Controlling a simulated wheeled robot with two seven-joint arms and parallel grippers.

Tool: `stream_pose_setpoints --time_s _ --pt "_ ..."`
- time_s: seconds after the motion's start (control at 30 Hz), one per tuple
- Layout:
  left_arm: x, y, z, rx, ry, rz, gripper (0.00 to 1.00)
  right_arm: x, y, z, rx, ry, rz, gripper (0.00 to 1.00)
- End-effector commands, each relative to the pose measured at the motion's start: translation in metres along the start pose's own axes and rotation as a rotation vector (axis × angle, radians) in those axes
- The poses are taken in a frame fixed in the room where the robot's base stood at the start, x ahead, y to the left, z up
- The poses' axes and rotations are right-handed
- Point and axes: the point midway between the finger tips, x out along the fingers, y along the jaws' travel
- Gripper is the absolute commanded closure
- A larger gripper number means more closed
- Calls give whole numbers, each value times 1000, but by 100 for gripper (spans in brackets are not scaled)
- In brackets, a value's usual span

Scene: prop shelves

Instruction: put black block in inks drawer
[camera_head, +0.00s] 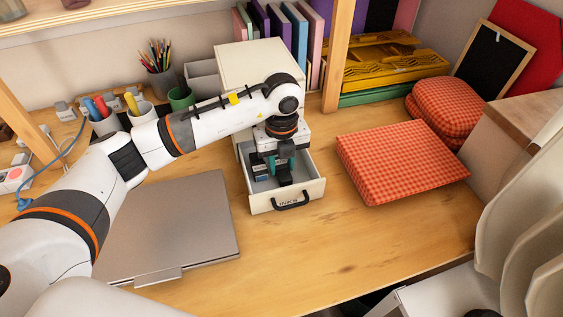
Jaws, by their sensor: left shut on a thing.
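The inks drawer (312,188), a pale drawer with a black handle and an "INKS" label, is pulled open from the white cabinet (262,62) in the middle of the desk. My left gripper (284,176) points down into the open drawer, with its fingers at or below rim height. It is shut on a small dark thing, likely the black block, mostly hidden by the fingers and hard to tell from them. Other dark shapes show at the drawer's left side. Whether the held thing touches the drawer floor cannot be told. My right gripper is out of view.
A closed grey laptop (178,225) lies left of the drawer. A red checked cushion (400,160) lies to the right. A wooden shelf post (338,55) stands behind. Cups of pens and markers (160,75) stand at the back left. The front desk is clear.

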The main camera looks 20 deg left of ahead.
Motion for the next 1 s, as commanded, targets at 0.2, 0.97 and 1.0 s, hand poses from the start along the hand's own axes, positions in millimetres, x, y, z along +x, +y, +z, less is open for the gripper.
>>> stream_pose_setpoints --time_s 0.2,0.97,1.0 --pt "2 0 0 -1 0 -1 59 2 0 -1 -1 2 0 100" --pt "-96 1 0 0 3 3 59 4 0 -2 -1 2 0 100" --pt "-102 0 0 0 3 2 59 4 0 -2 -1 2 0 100"
